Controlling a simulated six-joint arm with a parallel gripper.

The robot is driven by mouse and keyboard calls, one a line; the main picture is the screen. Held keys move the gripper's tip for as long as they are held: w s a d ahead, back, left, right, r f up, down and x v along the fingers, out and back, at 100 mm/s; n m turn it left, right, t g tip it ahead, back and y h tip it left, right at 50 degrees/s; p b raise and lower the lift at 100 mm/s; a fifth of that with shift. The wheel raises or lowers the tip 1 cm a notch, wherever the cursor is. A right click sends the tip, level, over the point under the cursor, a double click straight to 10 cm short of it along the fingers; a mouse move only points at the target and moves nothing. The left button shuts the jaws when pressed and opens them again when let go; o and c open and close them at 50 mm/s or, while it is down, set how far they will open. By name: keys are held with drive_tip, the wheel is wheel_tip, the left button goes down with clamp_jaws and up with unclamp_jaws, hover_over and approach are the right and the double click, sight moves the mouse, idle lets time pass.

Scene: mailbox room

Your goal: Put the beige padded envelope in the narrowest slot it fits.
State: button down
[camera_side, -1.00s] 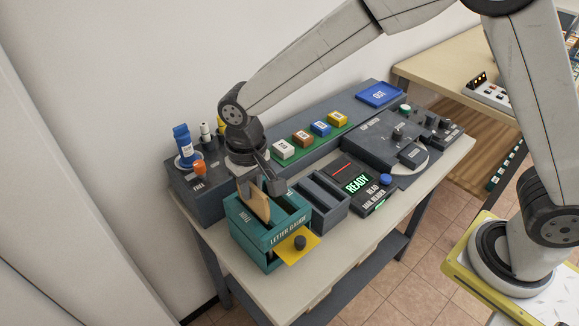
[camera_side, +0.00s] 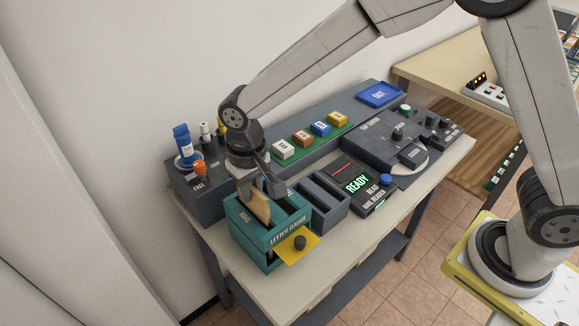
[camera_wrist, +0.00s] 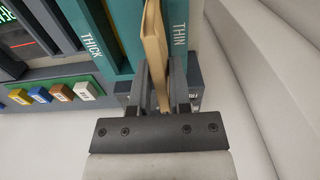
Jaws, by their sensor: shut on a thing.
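The beige padded envelope (camera_side: 261,207) stands roughly upright, its lower part hidden inside the teal letter gauge (camera_side: 257,229). My gripper (camera_side: 262,186) is shut on its upper edge, just above the gauge. In the wrist view the envelope (camera_wrist: 154,45) shows edge-on between the two fingers (camera_wrist: 158,88). There it lies on the side of the gauge marked THIN (camera_wrist: 180,35), with the part marked THICK (camera_wrist: 90,45) to its left. How deep it sits, and whether it touches the slot walls, I cannot tell.
A grey unit with a blue bottle (camera_side: 183,143) and an orange knob is behind left. The front bench strip is clear.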

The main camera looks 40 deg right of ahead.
drive_tip(key=shift+f, duration=0.8)
drive_tip(key=shift+r, duration=0.15)
idle(0.4)
drive_tip(key=shift+r, duration=1.35)
drive_tip(key=d+r, duration=0.3)
drive_tip(key=d, duration=0.3)
drive_tip(key=shift+r, duration=0.15)
drive_tip(key=shift+f, duration=0.2)
drive_tip(key=shift+f, duration=1.85)
